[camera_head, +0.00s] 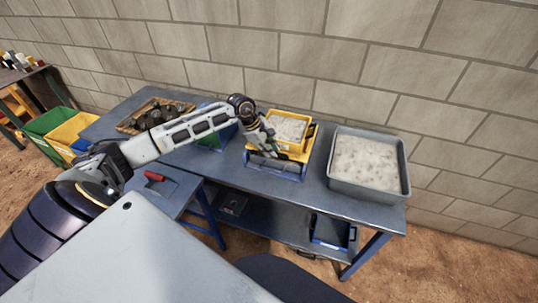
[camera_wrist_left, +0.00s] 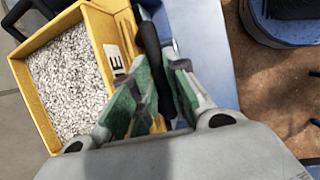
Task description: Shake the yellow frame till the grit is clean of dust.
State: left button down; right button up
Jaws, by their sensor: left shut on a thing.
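The yellow frame (camera_head: 307,139) stands over a blue stand or tray (camera_head: 277,169) on the blue-grey bench. Grey-white grit (camera_head: 287,127) lies inside the frame; in the left wrist view the grit (camera_wrist_left: 68,85) looks speckled grey and white. My left gripper (camera_head: 270,150) is at the frame's near left side. In the left wrist view its green-padded fingers (camera_wrist_left: 155,92) are closed around a dark handle (camera_wrist_left: 152,50) on the side of the yellow frame (camera_wrist_left: 22,85). How much dust is in the grit cannot be told. My right gripper is not in view.
A grey tub (camera_head: 400,180) of pale material (camera_head: 367,162) stands to the right. A tray of dark rocks (camera_head: 155,115) is at the bench's left. A red-handled tool (camera_head: 154,176) lies on a lower table. A block wall (camera_head: 390,60) closes off the back.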

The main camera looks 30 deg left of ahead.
pick_arm(q)
jog(key=w+b, duration=0.2)
jog(key=w, duration=0.1)
jog(key=shift+a, duration=0.35)
jog(key=shift+s, duration=0.1)
jog(key=c, duration=1.4)
grip_release()
jog(key=shift+r, duration=0.1)
jog(key=shift+v, duration=5.9)
